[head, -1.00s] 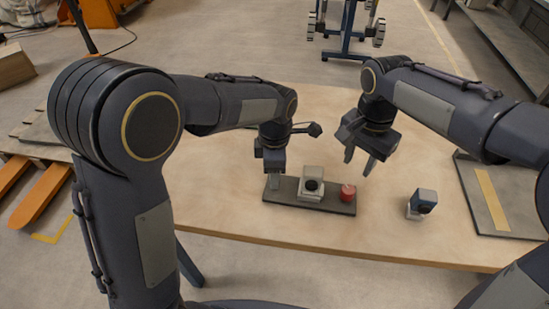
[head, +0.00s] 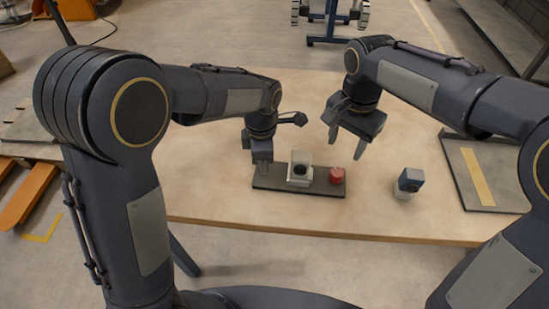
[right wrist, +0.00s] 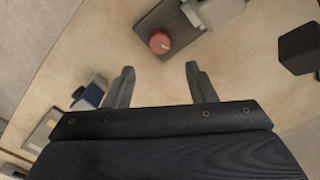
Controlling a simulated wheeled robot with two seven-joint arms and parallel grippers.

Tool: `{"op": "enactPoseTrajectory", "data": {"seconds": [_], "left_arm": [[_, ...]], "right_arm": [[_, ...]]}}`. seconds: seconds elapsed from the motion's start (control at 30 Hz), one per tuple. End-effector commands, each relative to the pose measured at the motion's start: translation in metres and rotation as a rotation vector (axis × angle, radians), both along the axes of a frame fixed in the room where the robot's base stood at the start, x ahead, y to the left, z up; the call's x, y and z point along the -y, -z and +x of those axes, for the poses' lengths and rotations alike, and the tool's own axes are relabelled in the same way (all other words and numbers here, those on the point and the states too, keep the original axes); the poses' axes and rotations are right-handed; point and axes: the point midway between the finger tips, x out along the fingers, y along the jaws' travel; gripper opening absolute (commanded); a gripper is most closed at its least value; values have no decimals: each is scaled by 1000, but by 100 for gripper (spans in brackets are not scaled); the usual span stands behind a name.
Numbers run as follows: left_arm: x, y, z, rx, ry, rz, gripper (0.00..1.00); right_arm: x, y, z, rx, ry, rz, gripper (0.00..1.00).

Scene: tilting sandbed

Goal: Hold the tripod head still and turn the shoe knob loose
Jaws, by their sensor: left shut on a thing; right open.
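The tripod head is a dark flat plate (head: 318,191) near the table's front edge, with a pale grey block (head: 300,169) in its middle and a round red knob (head: 337,176) at its right end. My left gripper (head: 262,166) is shut on the left end of the tripod head; its fingers hide the held part. My right gripper (head: 346,147) is open and empty, above and slightly right of the knob, apart from it. In the right wrist view the knob (right wrist: 160,42) shows beyond and between the two open fingertips (right wrist: 160,70).
A small blue and grey block (head: 409,182) stands right of the tripod head. A grey tray with a yellow strip (head: 478,175) lies at the table's right end. The wooden table (head: 225,195) is otherwise clear around the plate.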

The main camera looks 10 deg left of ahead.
Motion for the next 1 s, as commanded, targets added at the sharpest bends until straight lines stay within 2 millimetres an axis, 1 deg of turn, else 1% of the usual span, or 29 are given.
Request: {"op": "enactPoseTrajectory", "data": {"seconds": [0.3, 0.37, 0.43, 0.57, 0.8, 0.9, 1.0], "left_arm": [[0, 0, 0, 1, 0, 0, 0], [0, 0, 0, 1, 0, -1, 0], [0, 0, 0, 1, 0, -1, 0], [0, 0, 0, 1, 0, -1, 0], [0, -1, 0, 1, 0, -1, 0], [0, -1, 0, 1, 0, -1, 0], [0, -1, 0, 1, 0, -1, 0]], "right_arm": [[1, -15, 1, 0, -125, 2, 54], [1, -15, 1, 0, -137, 2, 54], [1, -10, 1, -1, -143, -1, 54], [1, 10, 0, -3, -144, -1, 54], [1, 60, 0, -4, -143, -2, 54], [1, 77, 0, -3, -143, 0, 54], [1, 90, 0, -2, -143, -1, 54]]}}
